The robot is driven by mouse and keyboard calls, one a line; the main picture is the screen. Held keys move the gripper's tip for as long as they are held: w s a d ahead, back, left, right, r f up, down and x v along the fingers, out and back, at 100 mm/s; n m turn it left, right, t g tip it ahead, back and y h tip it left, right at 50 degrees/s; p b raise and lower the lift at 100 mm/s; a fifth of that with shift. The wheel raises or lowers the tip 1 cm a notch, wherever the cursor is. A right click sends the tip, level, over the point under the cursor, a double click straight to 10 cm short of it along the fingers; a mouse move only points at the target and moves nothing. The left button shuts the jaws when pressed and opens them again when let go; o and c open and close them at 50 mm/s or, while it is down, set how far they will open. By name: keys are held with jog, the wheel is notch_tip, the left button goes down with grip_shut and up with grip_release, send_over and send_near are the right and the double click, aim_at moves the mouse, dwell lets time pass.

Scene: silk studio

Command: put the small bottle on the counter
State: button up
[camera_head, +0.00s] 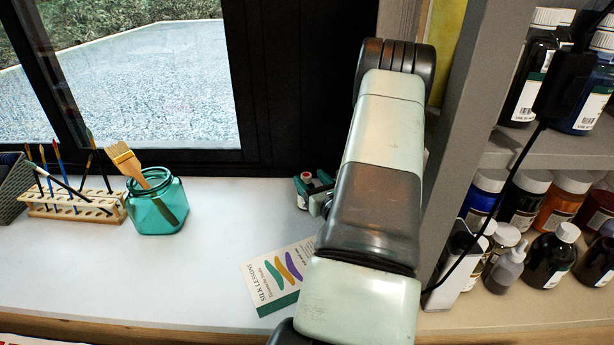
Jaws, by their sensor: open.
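A small bottle (303,201) with a pale label and a reddish part near its top is on the white counter (230,215), near the window frame. It is small in the view and partly covered by my gripper. My gripper (313,185) is at the bottle, with greenish finger parts showing around its top. The jaws are open. My arm reaches across the middle of the view and hides the counter to the right of the bottle. I cannot tell whether the fingers touch the bottle.
A printed silk-lessons card (281,275) lies in front of the bottle. A teal glass jar (157,207) with a brush and a wooden brush rack (72,204) stand at left. Shelves (560,150) with several bottles stand at right. The counter between jar and card is clear.

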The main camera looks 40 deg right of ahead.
notch_tip(320, 180, up, 7)
jog(key=shift+w, duration=0.15)
dwell(0.6)
jog(key=w+a+r+n+t+y, duration=0.1)
jog(key=w+a+r+n+y, duration=0.45)
jog(key=a, duration=0.35)
jog(key=s+a+r+n+g+y, duration=0.1)
jog(key=a+r+n+g+y, duration=0.3)
jog(key=a, duration=0.4)
jog(key=s+a+r+n+g+y, duration=0.1)
jog(key=a+n+y, duration=0.35)
jog(key=a, duration=0.25)
jog(key=s+a+r+n+g+y, duration=0.1)
jog(key=a+r+n+g+y, duration=0.2)
jog(key=a+n, duration=0.35)
jog(key=s+a+r+n+g+h, duration=0.1)
jog(key=s+a+n+g+h, duration=0.2)
jog(key=s+a+n+g, duration=0.45)
jog(key=s+a+n+g+h, duration=0.25)
jog(key=s+a+n, duration=0.35)
jog(key=s, duration=0.4)
jog(key=s+d+r+n+t+h, duration=0.3)
jog(key=d+r+n+t+h, duration=0.2)
jog(key=d+n+h, duration=0.1)
jog(key=shift+s+d+r, duration=0.25)
jog(key=shift+s+d, duration=0.15)
jog(key=shift+d, duration=0.4)
